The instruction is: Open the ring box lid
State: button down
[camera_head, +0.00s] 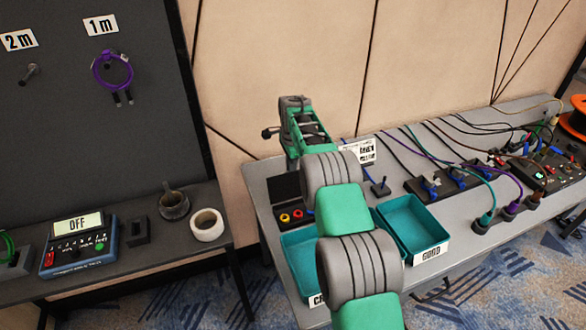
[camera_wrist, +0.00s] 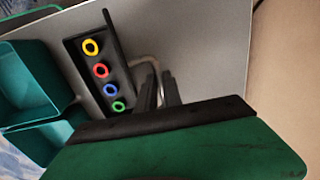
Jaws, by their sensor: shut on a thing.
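The ring box (camera_wrist: 92,72) is a dark tray with yellow, red, blue and green rings in a row, all uncovered. Its black lid (camera_wrist: 119,48) stands raised along the right side, seen nearly edge-on. A grey bent handle (camera_wrist: 147,61) sticks out from the lid's outer side. My gripper (camera_wrist: 158,80) is shut on this handle, its two dark fingers on either side of it; the exact contact is hard to see. In the head view the ring box (camera_head: 290,216) shows a yellow and a red ring, with the rest and my fingertips hidden by my arm.
Teal bins (camera_head: 413,228) stand in front of the box, one labelled GOOD. A sign (camera_head: 358,151), cables and a test panel (camera_head: 545,174) lie to the right. A side table at left holds a meter (camera_head: 80,247) and a tape roll (camera_head: 207,225). A wall rises behind.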

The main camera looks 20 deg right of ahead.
jog(key=shift+w+a+f, duration=0.1)
jog(key=shift+w+f, duration=0.05)
jog(key=shift+w, duration=0.4)
jog(key=shift+w+a+f, duration=0.1)
jog(key=shift+w, duration=0.45)
jog(key=shift+w+r, duration=0.15)
jog(key=shift+w, duration=0.05)
jog(key=c, duration=1.5)
grip_release()
jog(key=shift+w, duration=0.15)
jog(key=shift+d, duration=0.1)
jog(key=r, duration=0.4)
jog(key=s+r+b, duration=0.1)
jog(key=r, duration=0.2)
